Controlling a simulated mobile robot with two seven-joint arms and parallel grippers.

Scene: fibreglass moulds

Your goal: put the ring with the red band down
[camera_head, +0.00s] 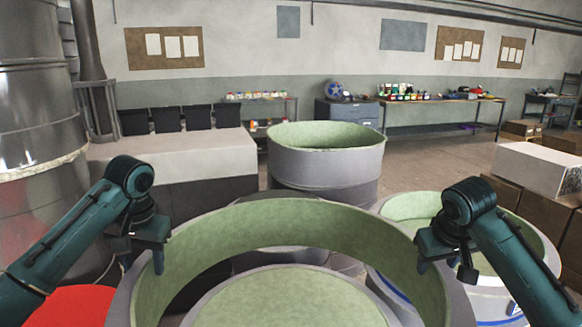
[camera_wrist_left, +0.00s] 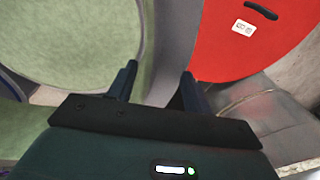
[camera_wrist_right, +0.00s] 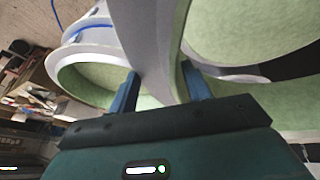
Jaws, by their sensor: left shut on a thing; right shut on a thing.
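Both my grippers hold a large ring with a pale green inner wall and grey outer side (camera_head: 290,228). My left gripper (camera_head: 142,264) is shut on its left wall, which also shows between the fingers in the left wrist view (camera_wrist_left: 168,60). My right gripper (camera_head: 444,270) is shut on its right wall, seen in the right wrist view (camera_wrist_right: 150,45). The ring looks roughly level. No red band shows on the parts of it in view. A round green surface (camera_head: 290,300) shows lower down through the ring; I cannot tell the gap between them.
A red round thing (camera_head: 68,306) with a dark handle lies low at the left. A green-lined mould with blue marks (camera_head: 408,207) stands close on the right. A grey mould (camera_head: 325,168) stands ahead. Cardboard boxes (camera_head: 505,190) are at the right. Open floor (camera_head: 425,170) lies beyond.

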